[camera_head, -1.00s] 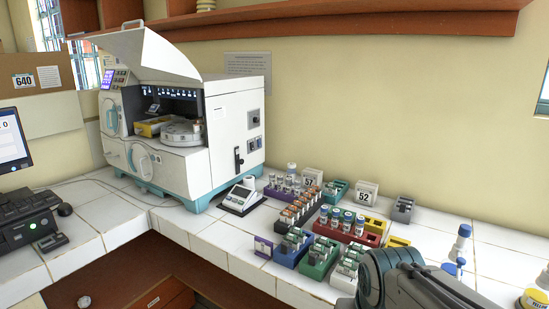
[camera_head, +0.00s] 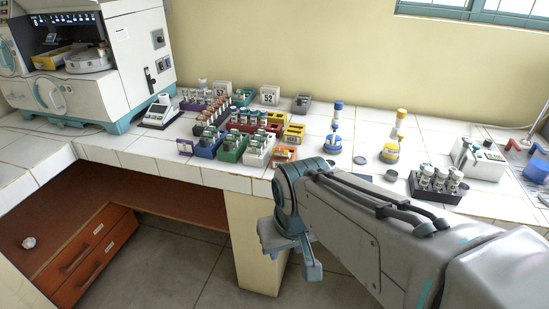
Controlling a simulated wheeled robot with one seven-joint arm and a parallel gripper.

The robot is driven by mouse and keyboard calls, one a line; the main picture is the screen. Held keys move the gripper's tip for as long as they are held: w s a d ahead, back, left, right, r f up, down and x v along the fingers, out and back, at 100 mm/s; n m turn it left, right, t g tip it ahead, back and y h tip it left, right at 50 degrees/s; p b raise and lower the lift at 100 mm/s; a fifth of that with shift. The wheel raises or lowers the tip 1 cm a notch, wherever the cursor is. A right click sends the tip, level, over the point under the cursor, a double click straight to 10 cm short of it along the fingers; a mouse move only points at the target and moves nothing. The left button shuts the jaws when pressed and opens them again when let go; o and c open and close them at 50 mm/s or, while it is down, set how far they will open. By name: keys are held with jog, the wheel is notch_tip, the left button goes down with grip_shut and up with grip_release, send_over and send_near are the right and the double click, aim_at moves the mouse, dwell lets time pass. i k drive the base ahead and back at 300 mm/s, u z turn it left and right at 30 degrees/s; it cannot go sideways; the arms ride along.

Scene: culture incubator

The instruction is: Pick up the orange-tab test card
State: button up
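I cannot pick out the orange-tab test card for certain at this size. A small orange holder (camera_head: 285,153) sits at the front right of the rack group, partly close behind my arm. My gripper (camera_head: 298,262) hangs in front of the counter's front edge, below the counter top and to the right of the racks. It is apart from all the racks, and I see nothing in it. Its fingers are small and seen at an angle, so their opening is unclear.
Blue (camera_head: 208,146), green (camera_head: 232,150) and white (camera_head: 259,152) racks stand near the counter's front edge. A white analyser (camera_head: 130,60) stands at left. Yellow (camera_head: 390,152) and blue (camera_head: 333,144) pipette stands and a dark vial rack (camera_head: 436,190) are at right. White tiles between are mostly free.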

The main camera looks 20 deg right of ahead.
aim_at(279, 152)
jog(key=u, duration=0.05)
jog(key=k, duration=0.5)
jog(key=z, duration=0.75)
jog(key=i, duration=0.9)
jog(key=u, duration=0.45)
jog(key=k, duration=1)
jog(key=u, duration=0.8)
jog(key=i, duration=1.15)
jog(key=z, duration=0.85)
